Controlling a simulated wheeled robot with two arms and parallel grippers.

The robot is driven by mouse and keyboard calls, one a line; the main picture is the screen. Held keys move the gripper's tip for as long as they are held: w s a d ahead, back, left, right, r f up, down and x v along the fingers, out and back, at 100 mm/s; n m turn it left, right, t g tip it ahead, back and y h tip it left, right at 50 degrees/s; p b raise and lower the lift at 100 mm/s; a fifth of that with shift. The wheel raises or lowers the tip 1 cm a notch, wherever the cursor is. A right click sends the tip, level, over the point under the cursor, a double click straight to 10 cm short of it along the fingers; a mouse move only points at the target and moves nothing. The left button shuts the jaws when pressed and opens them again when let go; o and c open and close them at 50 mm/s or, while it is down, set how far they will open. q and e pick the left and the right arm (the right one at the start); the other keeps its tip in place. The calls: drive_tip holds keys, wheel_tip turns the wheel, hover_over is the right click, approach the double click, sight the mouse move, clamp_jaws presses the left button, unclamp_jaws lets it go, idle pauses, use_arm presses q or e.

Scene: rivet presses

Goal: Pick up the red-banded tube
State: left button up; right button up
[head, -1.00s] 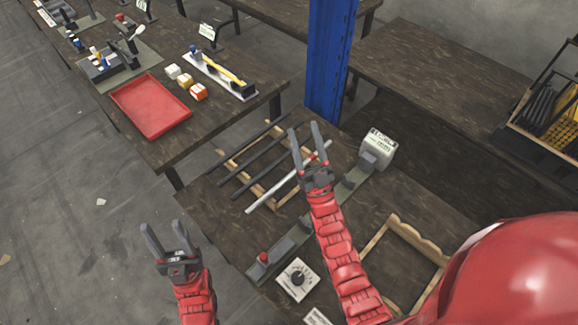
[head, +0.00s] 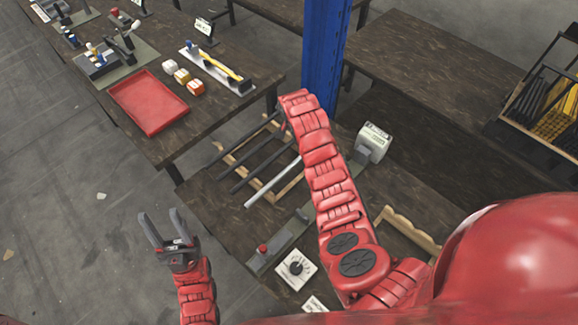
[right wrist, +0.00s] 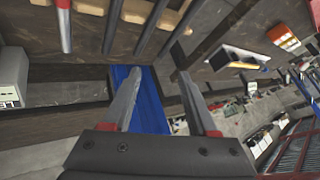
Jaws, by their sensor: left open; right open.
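The red-banded tube (head: 270,183) is the light grey one, lying on a wooden rack (head: 228,157) beside several dark tubes. My right arm covers its far end in the head view. In the right wrist view the tube (right wrist: 65,30) is at the top left, with red at the frame's top edge. My right gripper (right wrist: 159,72) is open and empty, apart from the tube; my arm hides it in the head view. My left gripper (head: 160,214) is open and empty over the floor, left of the bench.
A blue post (head: 322,55) stands behind the rack. A grey-white machine (head: 374,142) is right of my right arm. A dial box (head: 296,269) and a red button (head: 262,249) are near the bench's front. A red tray (head: 148,101) lies on the far-left table.

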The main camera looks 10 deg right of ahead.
drive_tip(key=s+a+r+m+g, duration=0.25)
drive_tip(key=s+r+g, duration=0.25)
drive_tip(key=s+g, duration=0.5)
drive_tip(key=m+t+b, duration=0.1)
drive_tip(key=t+b, duration=0.1)
drive_tip(key=b, duration=0.5)
hover_over(289, 167)
drive_tip(key=shift+y, duration=0.3)
drive_tip(key=f, duration=1.2)
drive_tip(key=shift+w+a, duration=0.1)
drive_tip(key=shift+w, duration=0.2)
drive_tip(key=shift+s+f+p, duration=0.15)
drive_tip(key=shift+f+p, duration=0.1)
drive_tip(key=shift+p, duration=0.4)
drive_tip(key=f, duration=0.1)
drive_tip(key=f+p, duration=0.2)
drive_tip(key=shift+s+f, duration=0.2)
drive_tip(key=shift+s, duration=0.05)
drive_tip(key=shift+w+f, duration=0.1)
drive_tip(key=shift+f, duration=0.6)
clamp_jaws()
